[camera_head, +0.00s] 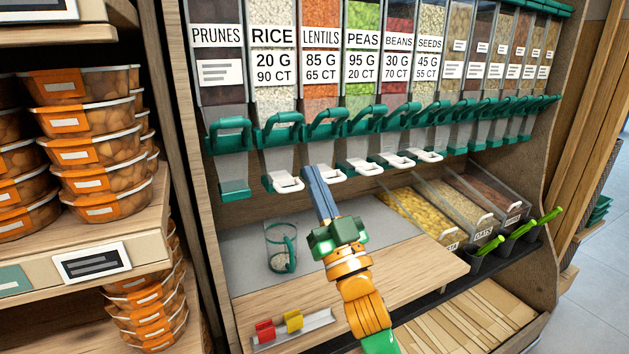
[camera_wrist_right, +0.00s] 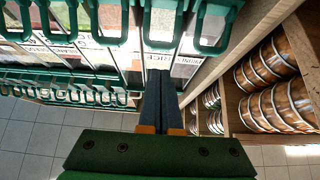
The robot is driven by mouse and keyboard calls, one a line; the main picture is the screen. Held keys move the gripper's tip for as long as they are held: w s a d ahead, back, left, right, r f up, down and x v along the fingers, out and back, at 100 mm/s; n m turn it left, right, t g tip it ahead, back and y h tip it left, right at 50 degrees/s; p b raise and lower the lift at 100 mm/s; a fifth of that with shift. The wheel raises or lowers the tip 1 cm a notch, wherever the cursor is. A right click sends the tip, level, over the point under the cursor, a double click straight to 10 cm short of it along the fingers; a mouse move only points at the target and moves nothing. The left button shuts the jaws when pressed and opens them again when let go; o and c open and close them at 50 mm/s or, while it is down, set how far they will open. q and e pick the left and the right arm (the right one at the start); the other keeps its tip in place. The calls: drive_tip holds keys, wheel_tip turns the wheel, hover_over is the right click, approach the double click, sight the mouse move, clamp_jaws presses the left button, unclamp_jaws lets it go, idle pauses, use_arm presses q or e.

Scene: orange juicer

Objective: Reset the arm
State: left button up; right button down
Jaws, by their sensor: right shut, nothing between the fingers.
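My right gripper (camera_head: 314,178) is shut and empty in the head view. Its blue-grey fingers point up toward the white dispenser spouts, just below the rice and lentils dispensers (camera_head: 320,60). In the right wrist view the fingers (camera_wrist_right: 160,85) lie together with nothing between them, and green dispenser handles show beyond. The orange and green right arm (camera_head: 365,305) reaches in from the bottom. My left gripper is not in view.
A clear cup (camera_head: 281,247) with a green handle stands on the grey counter, left of my right gripper. Open grain bins (camera_head: 425,215) are at right. A small rack (camera_head: 292,330) holds red and yellow pieces. Stacked food tubs (camera_head: 95,145) fill the left shelf.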

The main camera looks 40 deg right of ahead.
drive_tip(key=w+a+f+g+y, duration=0.1)
drive_tip(key=a+f+g+y, duration=0.15)
drive_tip(key=f+g, duration=1.05)
drive_tip(key=s+a+f, duration=0.1)
drive_tip(key=s+f, duration=0.1)
drive_tip(key=f, duration=0.4)
drive_tip(key=s+a+f+n+y, duration=0.1)
drive_tip(key=s+a+f, duration=0.1)
drive_tip(key=f, duration=0.3)
drive_tip(key=s+a+f+n, duration=0.1)
drive_tip(key=f, duration=0.5)
drive_tip(key=shift+s+a+f, duration=0.3)
drive_tip(key=shift+s+a, duration=0.1)
drive_tip(key=s+a+f+n+g+y, duration=0.1)
drive_tip(key=s+a+f+g, duration=0.3)
drive_tip(key=s, duration=0.3)
drive_tip(key=s+a+f+n+g+y, duration=0.1)
drive_tip(key=s+a+f+g+y, duration=0.1)
drive_tip(key=s+f+g, duration=0.35)
drive_tip(key=s+f+p, duration=0.5)
drive_tip(key=f+p, duration=0.1)
drive_tip(key=f, duration=0.5)
drive_tip(key=s+d+f+n+g+p, duration=0.1)
drive_tip(key=s+f+p, duration=0.4)
drive_tip(key=s, duration=0.7)
drive_tip(key=shift+s+d+f+h, duration=0.2)
drive_tip(key=shift+s+f+h, duration=0.05)
drive_tip(key=shift+f+h, duration=0.15)
